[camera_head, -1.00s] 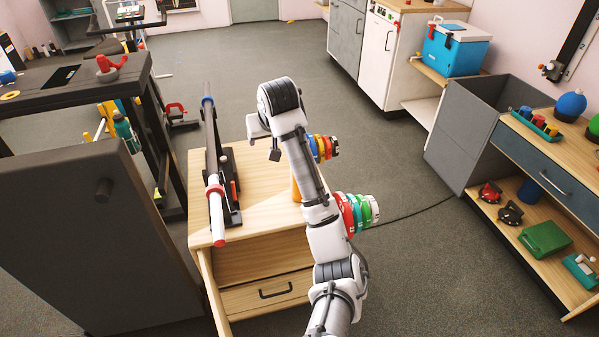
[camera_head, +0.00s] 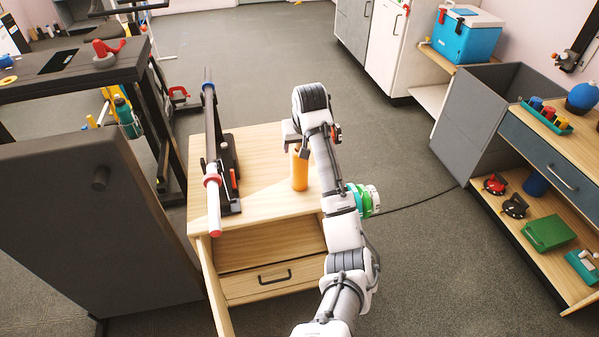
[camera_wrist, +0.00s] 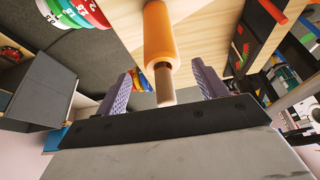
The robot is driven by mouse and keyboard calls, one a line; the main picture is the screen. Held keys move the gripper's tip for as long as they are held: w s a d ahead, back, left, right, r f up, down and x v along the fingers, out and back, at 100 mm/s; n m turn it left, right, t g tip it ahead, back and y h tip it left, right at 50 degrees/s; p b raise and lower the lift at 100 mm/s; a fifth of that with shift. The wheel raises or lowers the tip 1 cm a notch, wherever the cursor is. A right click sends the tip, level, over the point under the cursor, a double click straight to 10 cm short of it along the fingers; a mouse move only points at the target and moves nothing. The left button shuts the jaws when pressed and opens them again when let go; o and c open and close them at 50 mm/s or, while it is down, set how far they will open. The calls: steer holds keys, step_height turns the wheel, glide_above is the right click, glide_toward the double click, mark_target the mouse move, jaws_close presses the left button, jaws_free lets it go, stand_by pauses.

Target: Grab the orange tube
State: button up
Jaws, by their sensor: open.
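The orange tube (camera_head: 299,172) stands upright on the wooden cabinet top (camera_head: 262,200), right of the black rack. My gripper (camera_head: 296,143) is at the tube's upper end, and my arm runs close along its right side. In the wrist view, the orange tube (camera_wrist: 158,35) points toward the palm, with a narrower grey-brown end piece. My gripper (camera_wrist: 161,70) is open there, its two purple-grey fingers on either side of the tube's end with a gap on both sides. I cannot tell how deep the tube sits between them.
A black rack (camera_head: 230,175) with a bar (camera_head: 214,210) with a white end stands on the cabinet's left part. Green and white plates (camera_head: 365,199) are partly hidden behind my arm at the cabinet's right side. Bare wood lies in front of the tube.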

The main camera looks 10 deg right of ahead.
steer(key=p, duration=0.1)
glide_above(300, 168)
steer(key=w, duration=0.2)
steer(key=f, duration=0.4)
steer(key=shift+s+d+f, duration=0.2)
steer(key=shift+s+f, duration=0.05)
steer(key=shift+r, duration=0.1)
jaws_close()
